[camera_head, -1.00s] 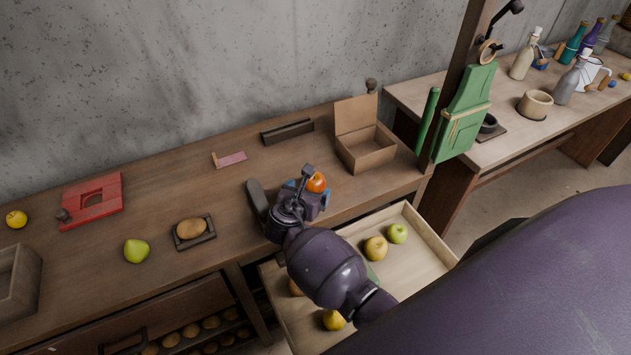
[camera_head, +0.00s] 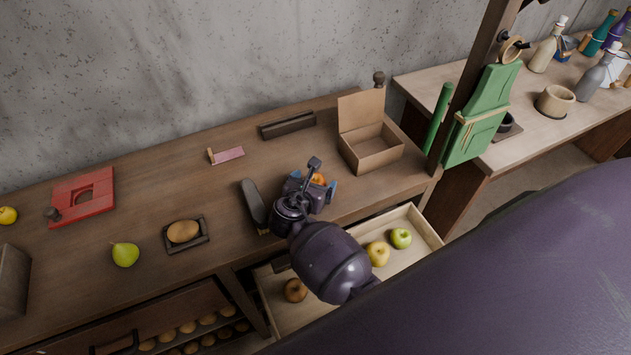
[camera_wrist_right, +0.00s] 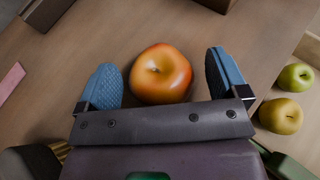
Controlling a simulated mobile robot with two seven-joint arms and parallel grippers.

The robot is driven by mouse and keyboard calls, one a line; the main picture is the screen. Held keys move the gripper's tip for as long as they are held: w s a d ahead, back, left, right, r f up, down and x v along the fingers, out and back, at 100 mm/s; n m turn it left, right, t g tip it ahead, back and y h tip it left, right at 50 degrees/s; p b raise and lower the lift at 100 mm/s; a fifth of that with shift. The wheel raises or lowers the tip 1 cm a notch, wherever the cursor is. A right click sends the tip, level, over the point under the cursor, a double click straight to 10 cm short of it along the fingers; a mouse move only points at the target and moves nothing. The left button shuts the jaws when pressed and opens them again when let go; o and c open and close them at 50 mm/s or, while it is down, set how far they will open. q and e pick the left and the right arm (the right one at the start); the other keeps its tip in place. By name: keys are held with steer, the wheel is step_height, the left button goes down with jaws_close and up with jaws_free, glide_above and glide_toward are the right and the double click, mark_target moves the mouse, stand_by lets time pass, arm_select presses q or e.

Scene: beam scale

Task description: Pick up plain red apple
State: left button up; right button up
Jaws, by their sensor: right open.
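The red apple (camera_head: 319,179), with an orange-yellow tint, rests on the wooden workbench and is mostly covered by my right gripper in the head view. In the right wrist view the apple (camera_wrist_right: 160,73) shows whole, with its stem hollow facing the camera. My right gripper (camera_head: 318,188) is open over the bench. Its two blue fingers stand on either side of the apple in the wrist view (camera_wrist_right: 164,74), with visible gaps on both sides. My left gripper is not in view.
An open drawer with a yellow apple (camera_head: 378,254), a green apple (camera_head: 401,238) and a brownish one (camera_head: 295,290) lies below the bench edge. An open cardboard box (camera_head: 370,147) stands behind right. A dark upright object (camera_head: 254,201) stands close left of the gripper.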

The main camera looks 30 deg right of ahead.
steer(key=shift+s+a, duration=0.1)
steer(key=shift+c, duration=0.8)
steer(key=c, duration=0.7)
steer(key=shift+c, duration=0.9)
steer(key=shift+r, duration=0.15)
